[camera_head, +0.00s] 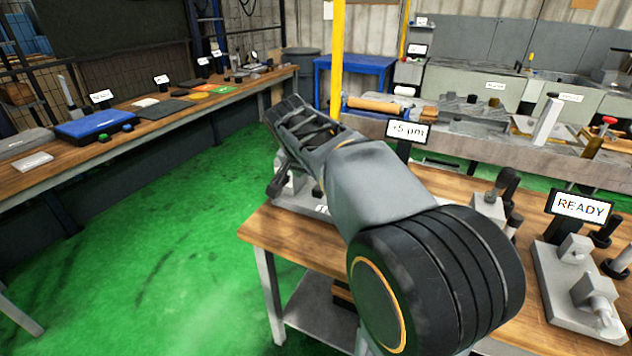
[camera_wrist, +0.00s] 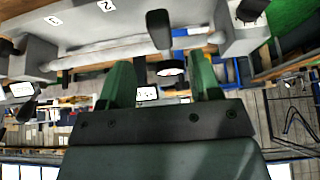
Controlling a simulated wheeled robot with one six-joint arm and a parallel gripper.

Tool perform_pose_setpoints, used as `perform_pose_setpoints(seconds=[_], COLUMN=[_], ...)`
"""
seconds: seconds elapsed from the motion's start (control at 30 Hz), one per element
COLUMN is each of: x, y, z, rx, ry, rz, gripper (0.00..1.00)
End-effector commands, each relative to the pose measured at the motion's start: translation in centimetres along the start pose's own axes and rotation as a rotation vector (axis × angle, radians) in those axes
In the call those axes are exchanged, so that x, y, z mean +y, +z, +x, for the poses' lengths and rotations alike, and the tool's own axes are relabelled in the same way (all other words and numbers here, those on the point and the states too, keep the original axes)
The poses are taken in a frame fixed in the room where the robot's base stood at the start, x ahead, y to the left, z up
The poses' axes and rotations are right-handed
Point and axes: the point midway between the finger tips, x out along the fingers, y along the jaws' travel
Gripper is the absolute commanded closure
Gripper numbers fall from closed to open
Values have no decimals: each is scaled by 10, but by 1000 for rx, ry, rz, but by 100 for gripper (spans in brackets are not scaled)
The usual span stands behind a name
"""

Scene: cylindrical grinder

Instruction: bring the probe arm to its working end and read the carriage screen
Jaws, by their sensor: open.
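In the wrist view my gripper (camera_wrist: 163,68) is open, with a dark green finger on each side. A black-capped lever (camera_wrist: 158,30), possibly the probe arm, appears between the fingers in the picture. I cannot tell its depth or whether it touches them. A grey machine body with marks "1" and "2" (camera_wrist: 105,6) fills the upper left. In the head view my gripper is over the wooden bench (camera_head: 258,225), and my arm hides much of the fixture under it. A screen (camera_head: 408,131) behind my arm seems to read "+5 µm"; I cannot tell whether it is the carriage screen.
A second screen (camera_head: 580,207) reads "READY" beside a grey fixture (camera_head: 570,290) at the right. A long wooden workbench (camera_head: 150,122) with tools runs along the left. A blue table (camera_head: 352,75) stands at the back. The green floor (camera_head: 180,240) between the benches is clear.

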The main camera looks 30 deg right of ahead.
Motion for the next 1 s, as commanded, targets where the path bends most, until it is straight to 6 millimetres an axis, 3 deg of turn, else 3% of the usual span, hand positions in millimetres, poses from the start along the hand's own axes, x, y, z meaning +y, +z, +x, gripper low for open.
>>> perform_pose_setpoints(seconds=[0.1, 0.3, 1.0], x=[0, 0, 0], y=[0, 0, 0], z=[-18, -32, -34], rx=[1, 0, -1], ry=[-2, 0, 1], rz=[0, 0, 0], gripper=[43, 43, 43])
